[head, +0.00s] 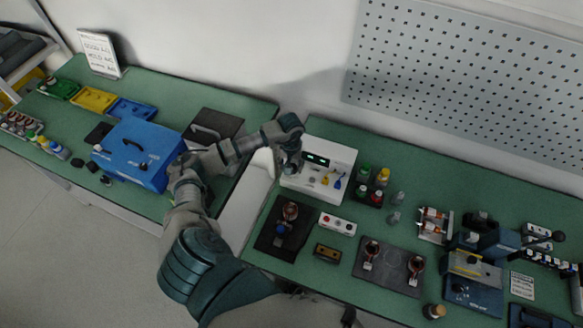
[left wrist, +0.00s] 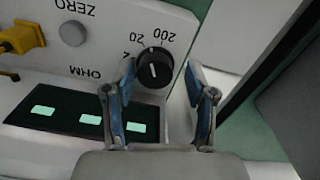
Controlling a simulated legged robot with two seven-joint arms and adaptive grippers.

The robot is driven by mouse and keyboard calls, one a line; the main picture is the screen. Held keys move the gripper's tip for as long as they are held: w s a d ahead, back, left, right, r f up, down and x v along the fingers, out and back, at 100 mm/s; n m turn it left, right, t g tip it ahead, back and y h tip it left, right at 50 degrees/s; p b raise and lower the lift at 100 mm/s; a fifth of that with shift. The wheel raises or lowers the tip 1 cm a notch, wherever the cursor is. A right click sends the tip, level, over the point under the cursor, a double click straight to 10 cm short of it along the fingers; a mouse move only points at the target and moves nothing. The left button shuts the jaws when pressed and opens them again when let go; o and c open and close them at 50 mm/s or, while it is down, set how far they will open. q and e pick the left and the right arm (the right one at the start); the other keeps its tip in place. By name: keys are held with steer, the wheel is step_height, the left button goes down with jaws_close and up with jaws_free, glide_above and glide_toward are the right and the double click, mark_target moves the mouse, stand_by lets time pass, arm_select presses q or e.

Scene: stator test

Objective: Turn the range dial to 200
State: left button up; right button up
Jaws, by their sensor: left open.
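The white ohm meter (head: 335,157) stands at the back of the right bench, with a lit green display (head: 317,159). In the left wrist view its face appears upside down. The black range dial (left wrist: 155,69) has a pale pointer mark, and the labels 2, 20 and 200 (left wrist: 155,33) are printed around it. I cannot tell for sure which label the mark meets. My left gripper (left wrist: 162,105) is open, with one blue-padded finger on each side of the dial. It also shows in the head view (head: 291,169), at the meter's left end, where it hides the dial.
A yellow plug (left wrist: 22,38) and a grey ZERO button (left wrist: 73,33) are on the meter face beside the dial. Small bottles (head: 382,177) stand right of the meter. A dark mat with a stator (head: 290,211) lies in front. A blue case (head: 135,150) sits on the left bench.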

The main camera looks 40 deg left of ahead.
arm_select(q)
steer(key=shift+d+r, duration=0.1)
steer(key=shift+d, duration=0.2)
steer(key=c, duration=0.8)
steer(key=shift+c, duration=0.2)
steer(key=shift+m+b, duration=0.3)
steer(key=shift+b, duration=0.05)
steer(key=m+b, duration=0.2)
steer(key=shift+a+f+m+b, duration=0.1)
steer(key=shift+f+m+b, duration=0.3)
steer(key=shift+r+m+b, duration=0.1)
steer(key=shift+m+b, duration=0.25)
steer(key=shift+m, duration=0.35)
steer(key=shift+s+r+m, duration=0.1)
steer(key=shift+r+m, duration=0.05)
steer(key=shift+m, duration=0.15)
steer(key=shift+r, duration=0.1)
arm_select(e)
steer(key=f, duration=0.2)
steer(key=s+f, duration=0.1)
steer(key=f, duration=0.1)
steer(key=shift+d+f, duration=0.1)
steer(key=shift+d, duration=0.2)
arm_select(q)
steer(key=o, duration=0.7)
steer(key=shift+o, duration=0.7)
